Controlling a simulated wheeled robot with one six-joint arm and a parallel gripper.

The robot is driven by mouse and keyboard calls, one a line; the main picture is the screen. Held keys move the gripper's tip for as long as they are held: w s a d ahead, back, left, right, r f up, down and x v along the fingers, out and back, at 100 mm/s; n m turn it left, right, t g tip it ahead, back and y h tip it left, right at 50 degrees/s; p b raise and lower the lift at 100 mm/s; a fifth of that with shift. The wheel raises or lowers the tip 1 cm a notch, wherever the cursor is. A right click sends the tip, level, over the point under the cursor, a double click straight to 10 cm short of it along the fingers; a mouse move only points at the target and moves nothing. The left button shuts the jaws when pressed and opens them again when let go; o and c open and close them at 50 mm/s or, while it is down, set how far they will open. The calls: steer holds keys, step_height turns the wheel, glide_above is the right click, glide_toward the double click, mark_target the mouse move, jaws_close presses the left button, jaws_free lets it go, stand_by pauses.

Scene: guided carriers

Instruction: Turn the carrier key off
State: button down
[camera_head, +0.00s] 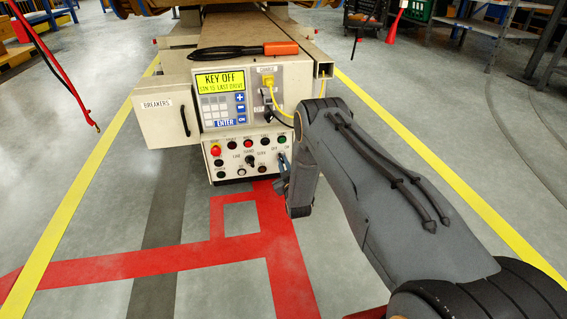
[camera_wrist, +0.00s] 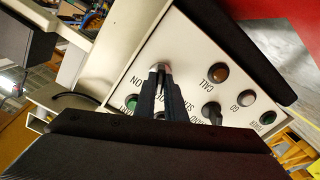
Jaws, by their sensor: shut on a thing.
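The carrier's control panel (camera_head: 232,159) faces me at the front of the carrier. Its yellow display (camera_head: 220,81) reads "KEY OFF" with a second line, "STN 15 LAST DRIVE". The silver key (camera_wrist: 160,67) is at the panel's right end in the head view, by an "ON" label in the wrist view. My gripper (camera_wrist: 158,76) is shut on the key, fingers touching it from both sides.
Buttons and a selector knob (camera_wrist: 211,112) lie close beside my fingers. A black cable and a yellow plug (camera_head: 268,82) are above. An orange-handled tool (camera_head: 281,48) lies on the deck. The floor in front is clear.

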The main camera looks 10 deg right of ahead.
steer(key=shift+n, duration=0.3)
steer(key=c, duration=1.8)
jaws_free()
steer(key=shift+a, duration=0.1)
steer(key=shift+s, duration=0.1)
steer(key=s+p, duration=0.3)
steer(key=s, duration=0.4)
steer(key=shift+s, duration=0.35)
